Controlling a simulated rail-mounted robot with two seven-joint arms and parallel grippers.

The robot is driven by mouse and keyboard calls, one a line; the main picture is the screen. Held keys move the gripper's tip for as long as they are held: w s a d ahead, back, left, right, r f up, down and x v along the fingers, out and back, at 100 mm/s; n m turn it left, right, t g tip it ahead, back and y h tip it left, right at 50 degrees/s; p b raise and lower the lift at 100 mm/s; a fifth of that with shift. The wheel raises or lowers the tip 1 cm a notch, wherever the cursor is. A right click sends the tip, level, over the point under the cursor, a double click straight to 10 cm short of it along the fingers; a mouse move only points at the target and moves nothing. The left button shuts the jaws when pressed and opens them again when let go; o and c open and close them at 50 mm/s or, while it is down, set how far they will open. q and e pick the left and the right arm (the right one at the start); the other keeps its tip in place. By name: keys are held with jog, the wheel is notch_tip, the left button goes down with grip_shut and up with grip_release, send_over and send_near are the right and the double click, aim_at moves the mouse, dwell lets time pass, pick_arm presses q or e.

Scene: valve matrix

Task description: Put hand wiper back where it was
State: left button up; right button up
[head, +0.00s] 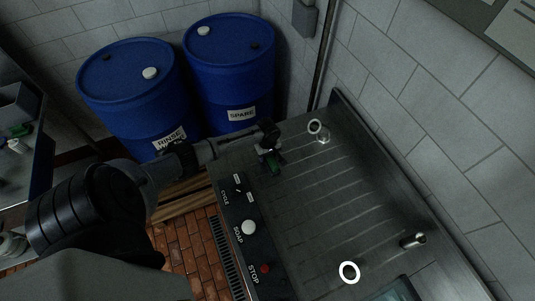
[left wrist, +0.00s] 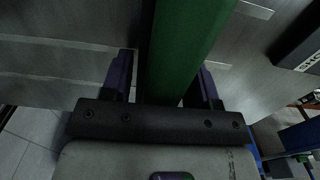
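The hand wiper shows as a green bar, likely its handle, in the left wrist view (left wrist: 185,45). The rest of the wiper is hidden or too dark to make out. My right gripper is not in view.
Blue drums labelled RINSE (head: 128,90) and SPARE (head: 229,70) stand behind my left arm. A control panel (head: 245,215) with SOAP and STOP buttons edges the counter. White rings (head: 315,126) (head: 348,272) and a metal stub (head: 413,241) are on the counter, whose middle is clear.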

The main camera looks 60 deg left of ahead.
pick_arm(q)
jog(key=shift+o, duration=1.4)
notch_tip(320, 180, up, 12)
jog(key=shift+f+p, duration=0.15)
jog(key=shift+p, duration=0.4)
jog(key=s+d+f+m+t, duration=0.1)
jog(key=s+d+f+m, duration=0.1)
jog(key=s+d+m, duration=0.5)
jog(key=s+d+f+m, duration=0.2)
jog(key=s+d+m, duration=0.1)
jog(key=d, duration=0.8)
jog(key=s+d+r+m+t, duration=0.2)
jog(key=s+d+r+m, duration=0.5)
jog(key=s, duration=0.4)
jog(key=d+m, duration=0.1)
jog(key=d, duration=0.1)
jog(key=shift+d+r+m+t, duration=0.3)
jog(key=shift+d+r+m, duration=0.1)
